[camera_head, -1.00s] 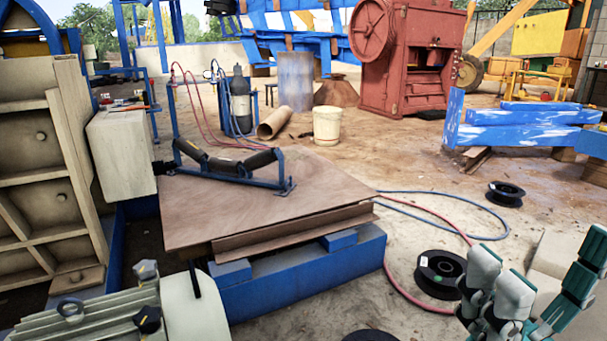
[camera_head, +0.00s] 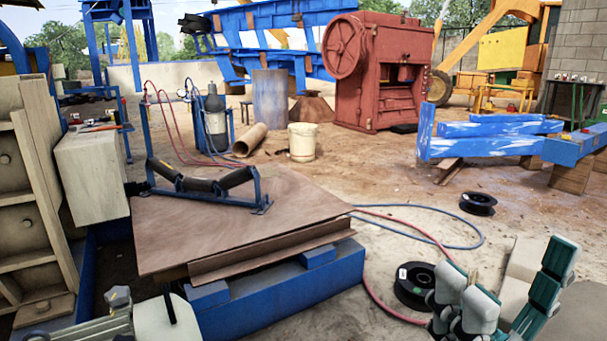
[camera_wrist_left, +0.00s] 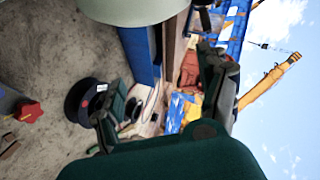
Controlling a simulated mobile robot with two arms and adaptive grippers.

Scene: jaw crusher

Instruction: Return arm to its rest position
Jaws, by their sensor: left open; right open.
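My right gripper (camera_head: 508,276) is at the lower right of the head view. Its grey and teal fingers point up and are spread wide apart, with nothing between them. It appears in front of the ground near a black cable spool (camera_head: 418,284). My left gripper (camera_wrist_left: 165,105) shows in the left wrist view, with its dark green fingers spread apart and nothing held between them. The left gripper does not show in the head view. Most of both arms is out of view.
A brown board (camera_head: 235,225) on a blue base (camera_head: 285,290) carries a roller frame (camera_head: 205,185). Red and blue hoses (camera_head: 430,240) cross the ground. A white bucket (camera_head: 302,142), a red jaw crusher (camera_head: 378,75) and blue beams (camera_head: 485,138) stand farther back. Open ground lies between.

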